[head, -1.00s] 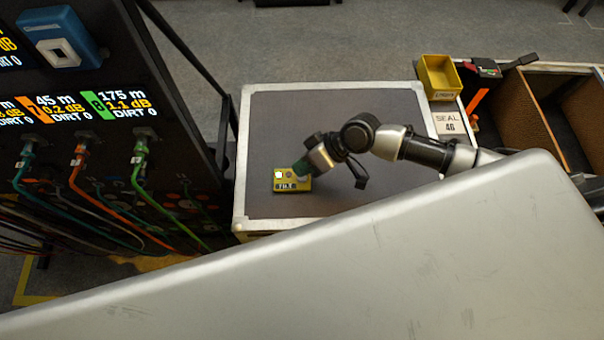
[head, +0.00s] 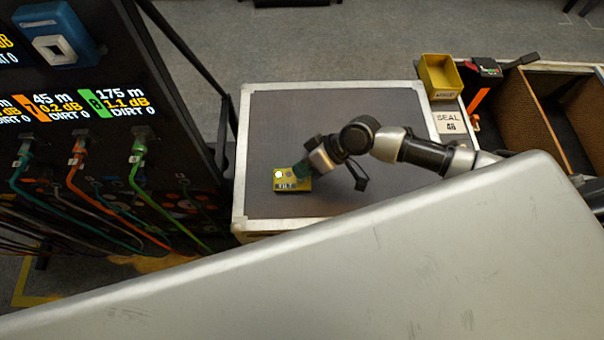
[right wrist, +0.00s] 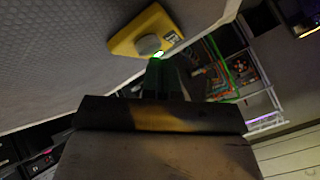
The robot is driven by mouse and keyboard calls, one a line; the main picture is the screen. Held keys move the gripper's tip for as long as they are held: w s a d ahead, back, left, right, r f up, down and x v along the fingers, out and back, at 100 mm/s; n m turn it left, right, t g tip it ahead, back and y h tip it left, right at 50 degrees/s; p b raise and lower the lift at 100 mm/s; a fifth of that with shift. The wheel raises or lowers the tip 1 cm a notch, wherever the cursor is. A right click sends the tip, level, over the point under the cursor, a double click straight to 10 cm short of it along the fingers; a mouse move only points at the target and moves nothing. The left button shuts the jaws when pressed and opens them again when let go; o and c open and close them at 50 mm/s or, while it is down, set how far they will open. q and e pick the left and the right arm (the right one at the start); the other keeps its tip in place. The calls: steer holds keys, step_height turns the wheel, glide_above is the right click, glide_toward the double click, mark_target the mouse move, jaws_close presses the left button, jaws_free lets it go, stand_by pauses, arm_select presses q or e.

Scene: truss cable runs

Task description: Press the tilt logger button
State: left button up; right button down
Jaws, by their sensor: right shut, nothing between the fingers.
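The tilt logger (head: 291,184) is a small yellow box with a dark label, lying on the grey top of a case. In the right wrist view the logger (right wrist: 128,40) shows a round grey button (right wrist: 148,45) and a small bright green light (right wrist: 158,53) beside it. My right gripper (head: 301,171) is shut and empty, its dark green fingers at the logger's right side. In the right wrist view its fingertips (right wrist: 160,66) are close to the button and the light. I cannot tell whether they touch. My left gripper is not in view.
The silver-edged case (head: 330,90) has a largely clear top. A yellow bin (head: 440,78) and a SEAL sign (head: 450,122) stand at its right, near an open compartmented box (head: 530,115). A dark rack panel (head: 95,60) with hanging coloured cables stands at the left.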

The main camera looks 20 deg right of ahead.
steer(key=shift+f, duration=0.35)
steer(key=shift+r, duration=0.15)
stand_by(0.4)
steer(key=shift+r+p, duration=0.65)
steer(key=shift+r, duration=0.15)
step_height(320, 180, up, 5)
steer(key=p, duration=0.4)
steer(key=shift+s+f, duration=0.1)
stand_by(0.7)
